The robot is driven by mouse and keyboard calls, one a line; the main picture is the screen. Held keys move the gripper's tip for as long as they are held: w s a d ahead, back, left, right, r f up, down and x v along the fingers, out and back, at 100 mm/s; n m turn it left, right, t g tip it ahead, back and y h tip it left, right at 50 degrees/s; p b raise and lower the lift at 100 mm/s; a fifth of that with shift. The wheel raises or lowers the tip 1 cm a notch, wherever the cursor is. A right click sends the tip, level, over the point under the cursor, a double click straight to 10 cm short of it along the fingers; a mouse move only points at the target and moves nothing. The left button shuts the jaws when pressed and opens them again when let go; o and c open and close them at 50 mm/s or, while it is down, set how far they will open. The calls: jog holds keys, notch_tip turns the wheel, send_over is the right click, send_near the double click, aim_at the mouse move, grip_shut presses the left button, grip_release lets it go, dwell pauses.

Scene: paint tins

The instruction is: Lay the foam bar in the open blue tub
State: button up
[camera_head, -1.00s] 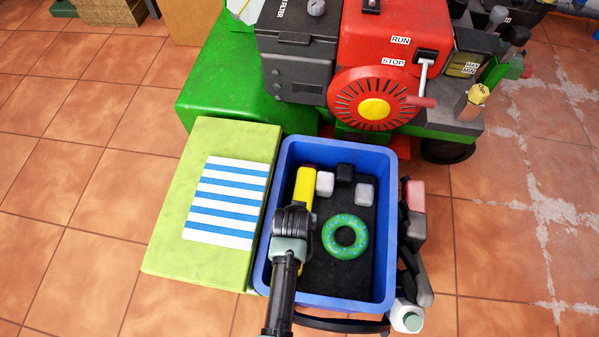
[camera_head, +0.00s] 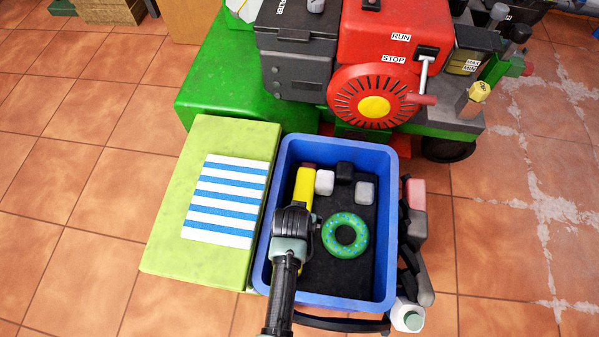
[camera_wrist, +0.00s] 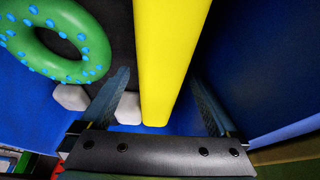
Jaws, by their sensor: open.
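The yellow foam bar (camera_head: 304,187) lies inside the open blue tub (camera_head: 384,157), along its left side. In the wrist view the bar (camera_wrist: 166,45) runs between the two spread fingers of my gripper (camera_wrist: 158,76). Gaps show on both sides of it, so the jaws are open and not closed on it. The tub's blue wall (camera_wrist: 250,75) is close to one finger.
A lime box (camera_head: 170,220) stands left of the tub.

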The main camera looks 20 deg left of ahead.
jog(key=p+v, duration=0.8)
jog(key=v, duration=0.5)
jog(key=shift+w, duration=0.1)
